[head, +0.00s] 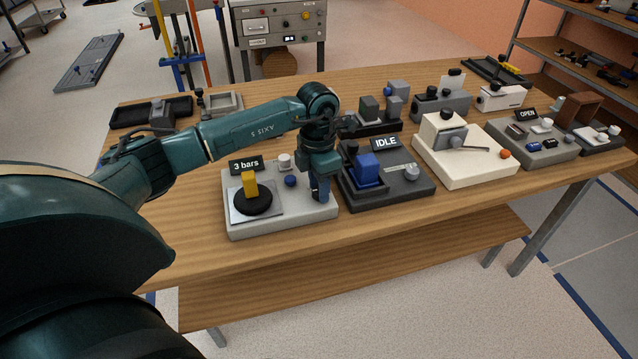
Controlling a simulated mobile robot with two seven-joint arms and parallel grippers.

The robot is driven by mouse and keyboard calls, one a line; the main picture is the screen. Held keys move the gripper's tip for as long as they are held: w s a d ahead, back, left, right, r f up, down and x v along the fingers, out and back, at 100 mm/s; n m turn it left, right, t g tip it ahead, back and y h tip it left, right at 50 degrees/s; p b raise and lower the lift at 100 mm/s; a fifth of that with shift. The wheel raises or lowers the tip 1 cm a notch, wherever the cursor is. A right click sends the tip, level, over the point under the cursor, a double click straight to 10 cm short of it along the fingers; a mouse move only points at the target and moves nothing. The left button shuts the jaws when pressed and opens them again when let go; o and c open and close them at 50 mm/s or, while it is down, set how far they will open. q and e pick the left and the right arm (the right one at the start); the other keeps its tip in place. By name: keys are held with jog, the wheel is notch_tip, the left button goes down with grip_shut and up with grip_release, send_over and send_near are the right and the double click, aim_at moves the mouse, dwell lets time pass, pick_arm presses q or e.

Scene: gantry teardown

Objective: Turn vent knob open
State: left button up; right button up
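A light grey unit with a "3 bars" sign (246,165) stands near the front edge of the table. It carries a black round disc (253,202) with an upright yellow handle (249,183), a white knob (284,161) and a small blue knob (290,181). No label shows which part is the vent knob. My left gripper (320,193) points down over the right end of this unit, right of the blue knob. Its fingertips are small and dark, and whatever lies between or under them is hidden. My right gripper is out of view.
A cream unit (468,165) and an "OPEN" unit (545,150) stand farther right. The wooden table (200,245) is bare along its front left.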

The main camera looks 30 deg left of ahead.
pick_arm(q)
jog(key=c, duration=0.6)
jog(key=shift+o, duration=0.2)
